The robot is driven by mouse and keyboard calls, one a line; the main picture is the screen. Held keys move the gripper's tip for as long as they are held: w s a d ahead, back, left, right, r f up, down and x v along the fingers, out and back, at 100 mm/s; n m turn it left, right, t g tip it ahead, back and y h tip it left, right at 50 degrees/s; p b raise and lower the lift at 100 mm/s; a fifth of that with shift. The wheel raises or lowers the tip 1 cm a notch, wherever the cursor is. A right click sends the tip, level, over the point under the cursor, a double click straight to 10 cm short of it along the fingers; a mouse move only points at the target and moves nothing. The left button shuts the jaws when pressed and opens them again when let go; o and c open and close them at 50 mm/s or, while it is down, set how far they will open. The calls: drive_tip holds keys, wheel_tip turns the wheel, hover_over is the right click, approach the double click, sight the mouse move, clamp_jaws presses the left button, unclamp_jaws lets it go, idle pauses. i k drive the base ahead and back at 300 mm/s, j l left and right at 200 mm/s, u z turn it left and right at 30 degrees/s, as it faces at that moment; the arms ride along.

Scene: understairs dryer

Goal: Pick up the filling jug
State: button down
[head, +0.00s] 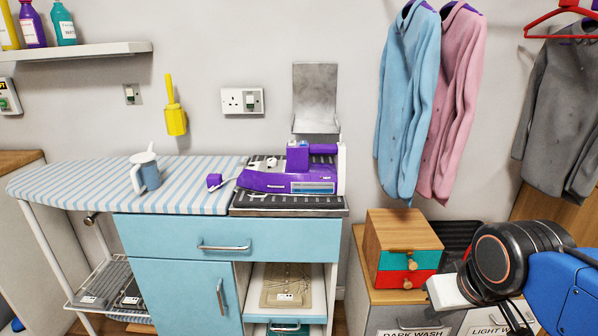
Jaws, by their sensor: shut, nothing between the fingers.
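The filling jug (149,174) stands upright on the striped ironing board (75,186). It has a blue-grey body, a white handle on its left side and a thin pale spout or stick rising from the top. My gripper (448,291) is at the lower right, in front of the small drawer box and far from the jug. It is shut and empty. My arm hides part of the gripper.
A purple iron (285,181) sits on a dark mat right of the jug. A blue cabinet (225,238) stands below the board. A wooden drawer box (403,243) stands near my gripper. Shirts (408,100) hang above. The board around the jug is clear.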

sight(145, 174)
drive_tip(key=u, duration=2.1)
drive_tip(key=l+u, duration=0.3)
drive_tip(key=l, duration=0.4)
drive_tip(key=l+u, duration=0.3)
drive_tip(key=l, duration=0.4)
